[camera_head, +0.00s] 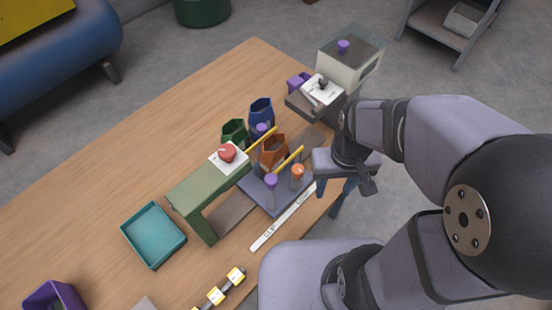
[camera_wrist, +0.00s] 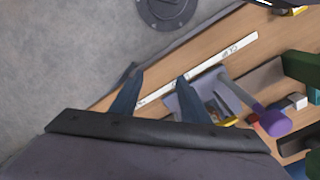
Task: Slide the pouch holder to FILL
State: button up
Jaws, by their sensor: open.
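The pouch holder looks to be the slate-blue platform (camera_head: 258,190) on a dark track, with an orange pouch (camera_head: 273,152) and two yellow bars on it.
The label strip (camera_head: 282,217) reads CLIP at its near end; its other word is unclear. A green press (camera_head: 205,188) with a red button stands left of the track. A clear hopper (camera_head: 350,58) stands at the far end. Green and blue pouches stand behind. A teal tray (camera_head: 132,237) is left.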

aim_at(271, 178)
jog(key=a+r+n+p, duration=0.1)
jog(key=a+r+n, duration=0.2)
jog(key=a+r, duration=0.2)
jog(key=a+r+n+p, duration=0.1)
jog(key=a+r+n, duration=0.3)
jog(key=a+r+n+p, duration=0.1)
jog(key=a+r+n, duration=0.2)
jog(key=a+r, duration=0.2)
jog(key=shift+s+a+r, duration=0.1)
jog(key=shift+a+r, duration=0.2)
jog(key=shift+r, duration=0.05)
jog(key=shift+f+p, duration=0.6)
jog(key=shift+f, duration=3.1)
grip_shut()
jog(key=shift+d, duration=0.1)
